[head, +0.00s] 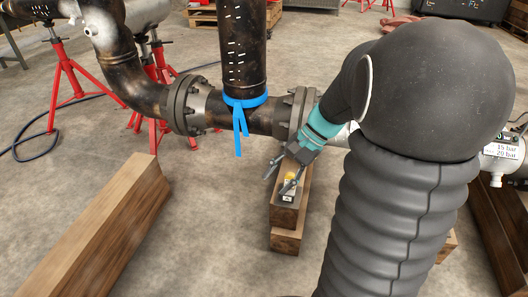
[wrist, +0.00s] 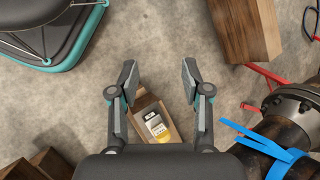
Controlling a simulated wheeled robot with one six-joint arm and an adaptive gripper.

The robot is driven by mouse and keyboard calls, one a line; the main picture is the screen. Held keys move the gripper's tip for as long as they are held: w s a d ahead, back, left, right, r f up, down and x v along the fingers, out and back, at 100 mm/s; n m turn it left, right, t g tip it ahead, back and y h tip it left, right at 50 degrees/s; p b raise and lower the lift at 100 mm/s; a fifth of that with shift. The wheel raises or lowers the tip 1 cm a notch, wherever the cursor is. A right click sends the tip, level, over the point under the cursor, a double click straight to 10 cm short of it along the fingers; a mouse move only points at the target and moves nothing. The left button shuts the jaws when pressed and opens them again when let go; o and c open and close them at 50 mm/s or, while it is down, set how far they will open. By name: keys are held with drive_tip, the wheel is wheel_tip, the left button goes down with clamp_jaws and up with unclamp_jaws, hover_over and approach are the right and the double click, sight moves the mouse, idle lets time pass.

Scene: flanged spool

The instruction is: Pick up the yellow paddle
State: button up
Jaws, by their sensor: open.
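The yellow paddle (head: 289,185) is a small piece with a yellow end and a grey, labelled end. It lies on top of a stacked wooden block (head: 288,217) below the pipe. In the wrist view the paddle (wrist: 155,127) shows between the fingers, its yellow end partly cut off by my gripper body. My gripper (head: 277,181) is open and empty, above the block and close to the paddle. In the wrist view its fingers (wrist: 159,70) are spread wide on either side. I cannot tell the exact height gap.
A flanged pipe spool (head: 240,116) with a blue strap (head: 240,103) runs just behind the block. A long wooden beam (head: 95,235) lies at left. Red stands (head: 66,80) hold the pipe at back left. Concrete floor (head: 215,220) is clear between beam and block.

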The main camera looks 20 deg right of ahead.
drive_tip(key=w+d+f+m+t+y+b, duration=0.1)
drive_tip(key=w+d+f+m+t+y, duration=0.35)
drive_tip(key=d+f+m, duration=0.45)
drive_tip(key=w+d+f+m+t+y+b, duration=0.1)
drive_tip(key=w+d+f+m+t+y, duration=0.35)
drive_tip(key=d+f, duration=0.8)
drive_tip(key=shift+m+t+h, duration=0.35)
drive_tip(key=shift+t+h, duration=0.15)
drive_tip(key=shift+h, duration=0.1)
drive_tip(key=x, duration=0.6)
drive_tip(key=shift+s+a+r, duration=0.15)
drive_tip(key=shift+a+r, duration=0.25)
drive_tip(key=shift+a, duration=0.1)
drive_tip(key=shift+f+x, duration=0.2)
drive_tip(key=shift+x, duration=2.5)
drive_tip(key=shift+d, duration=0.1)
clamp_jaws()
